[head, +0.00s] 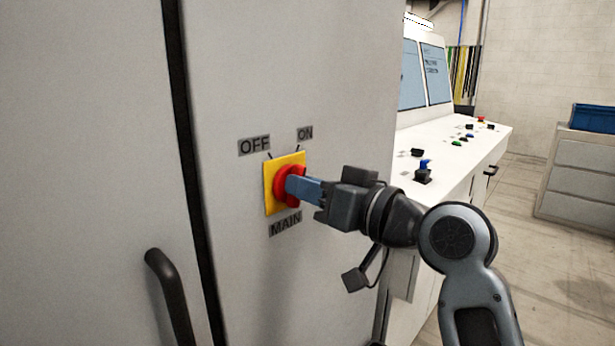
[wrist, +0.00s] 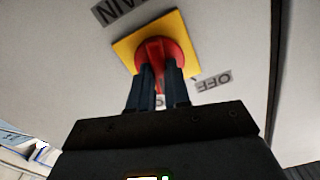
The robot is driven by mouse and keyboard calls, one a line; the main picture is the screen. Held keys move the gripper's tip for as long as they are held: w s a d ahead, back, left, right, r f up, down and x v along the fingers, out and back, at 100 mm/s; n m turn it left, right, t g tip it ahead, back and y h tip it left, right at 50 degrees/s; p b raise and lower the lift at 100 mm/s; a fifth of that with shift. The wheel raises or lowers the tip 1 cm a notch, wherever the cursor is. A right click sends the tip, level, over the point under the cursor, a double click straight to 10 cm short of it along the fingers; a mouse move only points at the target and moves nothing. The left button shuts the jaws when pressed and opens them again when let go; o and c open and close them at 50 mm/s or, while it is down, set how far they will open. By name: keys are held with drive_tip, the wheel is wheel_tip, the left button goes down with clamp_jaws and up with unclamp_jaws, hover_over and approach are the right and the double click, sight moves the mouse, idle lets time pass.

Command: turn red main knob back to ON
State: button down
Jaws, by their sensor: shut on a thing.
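The red main knob (head: 283,184) sits on a square yellow plate (head: 270,199) on the grey cabinet front. The OFF label (head: 255,145) is above left of the plate, the ON label (head: 305,133) above right, and the MAIN label (head: 285,224) below. My gripper (head: 294,186) reaches in from the right and is shut on the knob. In the wrist view the two dark fingers (wrist: 160,82) lie either side of the knob's grip on the red knob (wrist: 158,50). The fingers hide part of the knob, so I cannot tell its exact pointing.
A black door handle (head: 170,295) stands out at the lower left. A white control console (head: 460,150) with screens and several buttons is behind my arm at the right. A grey drawer cabinet (head: 580,180) with a blue bin (head: 594,118) stands at the far right. Open floor lies between them.

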drive_tip(key=shift+m+p, duration=0.65)
drive_tip(key=shift+m, duration=0.65)
drive_tip(key=shift+f, duration=0.1)
drive_tip(key=c, duration=1.1)
unclamp_jaws()
drive_tip(key=shift+d, duration=0.1)
drive_tip(key=shift+b+v, duration=0.95)
drive_tip(key=shift+v, duration=2.9)
